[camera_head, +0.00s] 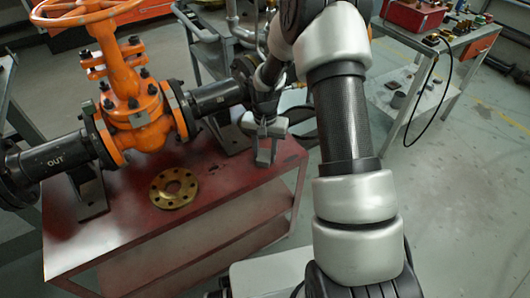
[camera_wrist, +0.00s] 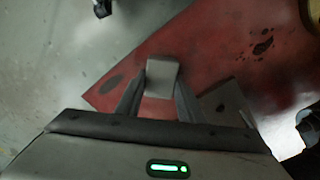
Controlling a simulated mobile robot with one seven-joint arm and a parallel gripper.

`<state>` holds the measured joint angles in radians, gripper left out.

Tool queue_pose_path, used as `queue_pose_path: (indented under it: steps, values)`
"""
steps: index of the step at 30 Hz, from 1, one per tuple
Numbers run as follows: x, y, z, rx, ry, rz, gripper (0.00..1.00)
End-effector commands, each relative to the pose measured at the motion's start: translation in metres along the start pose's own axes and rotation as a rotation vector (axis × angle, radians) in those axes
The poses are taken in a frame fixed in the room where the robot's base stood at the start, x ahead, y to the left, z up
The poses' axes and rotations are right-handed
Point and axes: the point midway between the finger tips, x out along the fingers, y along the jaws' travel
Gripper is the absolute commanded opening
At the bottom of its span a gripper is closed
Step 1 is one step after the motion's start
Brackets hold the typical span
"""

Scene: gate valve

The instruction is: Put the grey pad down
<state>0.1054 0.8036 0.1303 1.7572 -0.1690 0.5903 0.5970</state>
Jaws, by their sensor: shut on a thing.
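The grey pad (camera_wrist: 162,76) is a small block between the two fingers of my gripper (camera_wrist: 157,92) in the wrist view. My gripper is shut on it. In the head view my gripper (camera_head: 265,142) points down over the right end of the red table (camera_head: 225,195), close to its corner. The pad is hard to tell from the fingers there. In the wrist view the red table top (camera_wrist: 215,45) lies beneath the pad. I cannot tell whether the pad touches it.
An orange gate valve (camera_head: 135,110) with black pipes stands on the table, left of my gripper. A brass flange (camera_head: 174,188) lies flat in front of the valve. A pipe support foot (camera_wrist: 222,104) is close to my gripper. A side table (camera_head: 450,45) stands at the back right.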

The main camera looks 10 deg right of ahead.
Motion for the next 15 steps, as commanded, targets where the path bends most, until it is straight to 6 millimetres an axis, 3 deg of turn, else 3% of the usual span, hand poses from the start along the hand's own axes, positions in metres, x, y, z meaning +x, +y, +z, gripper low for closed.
queue_pose_path:
  steps: [1,2,4,15]
  values:
    - [0.0035,0.0000,0.0001,0.000,0.000,0.000,0.10]
    - [0.0018,0.0000,0.0000,0.000,0.000,0.000,0.39]
    - [0.0016,0.0000,0.0001,0.000,0.000,0.000,0.51]
    - [-0.0041,0.0001,0.0000,0.000,0.000,0.000,0.53]
